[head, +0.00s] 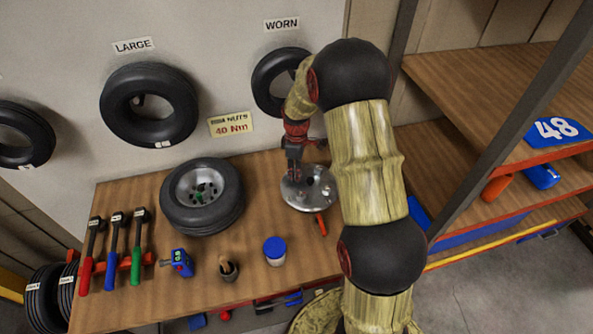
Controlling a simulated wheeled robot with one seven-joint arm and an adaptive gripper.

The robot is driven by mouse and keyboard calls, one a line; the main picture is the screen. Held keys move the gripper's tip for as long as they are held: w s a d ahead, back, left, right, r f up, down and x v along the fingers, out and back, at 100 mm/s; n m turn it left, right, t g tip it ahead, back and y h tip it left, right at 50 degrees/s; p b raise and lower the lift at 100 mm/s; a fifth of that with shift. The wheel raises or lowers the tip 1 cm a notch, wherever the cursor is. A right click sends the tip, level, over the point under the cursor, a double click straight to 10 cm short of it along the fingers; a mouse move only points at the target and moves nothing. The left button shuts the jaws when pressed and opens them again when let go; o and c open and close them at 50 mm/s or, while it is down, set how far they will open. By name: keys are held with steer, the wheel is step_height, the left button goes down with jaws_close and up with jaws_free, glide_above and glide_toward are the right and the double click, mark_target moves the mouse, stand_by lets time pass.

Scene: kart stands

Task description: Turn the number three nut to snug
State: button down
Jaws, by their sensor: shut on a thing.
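A round silver hub plate (312,199) with several small studs or nuts lies on the wooden bench, below the WORN sign. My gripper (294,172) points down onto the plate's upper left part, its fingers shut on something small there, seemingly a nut. The held piece is mostly hidden by the fingers, and I cannot read any nut number. My arm stands in front of the bench's right side and hides the area just right of the plate. A red-orange handle (321,224) shows at the plate's front edge.
A tyre on a wheel (203,197) lies left of the plate. Nearer are a blue-lidded jar (274,251), a dark cup (228,268), a blue-red device (180,263) and three torque wrenches (113,251). Shelves (490,80) stand at right. Tyres hang on the wall behind.

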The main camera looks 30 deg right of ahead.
steer(key=m, duration=0.4)
steer(key=m+p, duration=0.1)
steer(key=m, duration=0.1)
steer(key=shift+s+a+r, duration=0.1)
steer(key=shift+a, duration=0.15)
steer(key=m, duration=0.6)
steer(key=shift+a+m, duration=0.2)
steer(key=shift+m, duration=0.2)
steer(key=m+p, duration=0.1)
steer(key=m, duration=0.5)
steer(key=shift+a, duration=0.2)
steer(key=m, duration=0.5)
steer(key=shift+w, duration=0.35)
steer(key=shift+m, duration=0.3)
steer(key=c, duration=1.8)
jaws_free()
steer(key=shift+a, duration=0.1)
steer(key=shift+c, duration=0.2)
